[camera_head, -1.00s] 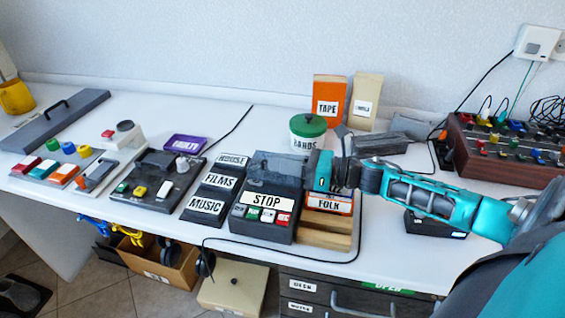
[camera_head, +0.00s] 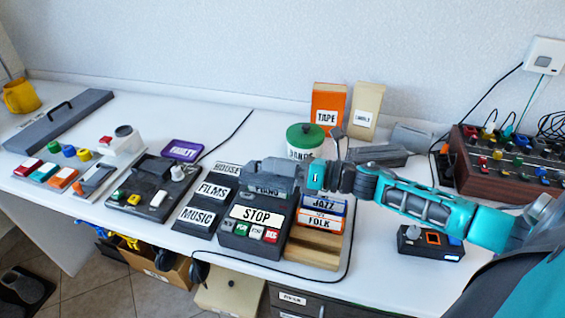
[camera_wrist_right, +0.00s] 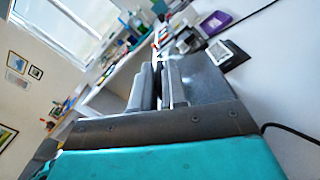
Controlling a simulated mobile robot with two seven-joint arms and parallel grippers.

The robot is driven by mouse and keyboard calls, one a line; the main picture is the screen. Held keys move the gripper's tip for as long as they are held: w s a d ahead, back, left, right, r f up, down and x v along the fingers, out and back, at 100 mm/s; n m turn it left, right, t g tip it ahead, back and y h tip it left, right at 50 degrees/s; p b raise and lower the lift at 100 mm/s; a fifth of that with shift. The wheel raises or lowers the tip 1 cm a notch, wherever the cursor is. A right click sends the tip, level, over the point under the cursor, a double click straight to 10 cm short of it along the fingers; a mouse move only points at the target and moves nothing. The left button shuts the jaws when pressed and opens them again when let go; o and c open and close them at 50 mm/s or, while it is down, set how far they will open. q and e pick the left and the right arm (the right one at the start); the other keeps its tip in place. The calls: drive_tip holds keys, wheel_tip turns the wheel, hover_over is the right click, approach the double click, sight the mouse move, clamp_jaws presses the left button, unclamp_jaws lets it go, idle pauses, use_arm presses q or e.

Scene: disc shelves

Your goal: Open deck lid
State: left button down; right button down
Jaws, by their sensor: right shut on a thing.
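The deck (camera_head: 252,240) is a dark box on the table, with a STOP label and a row of coloured buttons at its front. My right gripper (camera_head: 262,170) is over the back of the deck and covers much of that part in the head view. A label that seems to read PIANO (camera_head: 267,190) shows just below the fingers. In the right wrist view my gripper (camera_wrist_right: 158,88) is shut, with a grey panel (camera_wrist_right: 207,80), apparently the deck lid, beside and between the fingers. The exact lid angle is hard to tell. My left gripper is not in view.
Right of the deck are JAZZ and FOLK cases (camera_head: 322,218) on a wooden rack. A green-lidded tub (camera_head: 305,138) stands behind. HOUSE, FILMS and MUSIC blocks (camera_head: 197,217) are close on the left. A mixer (camera_head: 510,165) is at the far right.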

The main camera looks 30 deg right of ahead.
drive_tip(key=w+d+m, duration=0.1)
drive_tip(key=m, duration=0.1)
drive_tip(key=w+d+r+m, duration=0.1)
drive_tip(key=m, duration=0.1)
drive_tip(key=shift+w+d+r+m, duration=0.1)
drive_tip(key=shift+d+r+m, duration=0.05)
drive_tip(key=shift+m, duration=0.15)
drive_tip(key=w+d+f+m+b, duration=0.2)
drive_tip(key=w+d+m, duration=0.2)
drive_tip(key=m, duration=0.4)
drive_tip(key=shift+d, duration=0.5)
drive_tip(key=shift+w+d+f+b, duration=0.1)
drive_tip(key=shift+w+d+b, duration=0.05)
drive_tip(key=shift+b, duration=0.15)
drive_tip(key=c, duration=1.2)
unclamp_jaws()
drive_tip(key=shift+f, duration=0.1)
drive_tip(key=shift+c, duration=0.2)
drive_tip(key=v, duration=1.3)
drive_tip(key=shift+p, duration=0.4)
drive_tip(key=shift+f, duration=0.1)
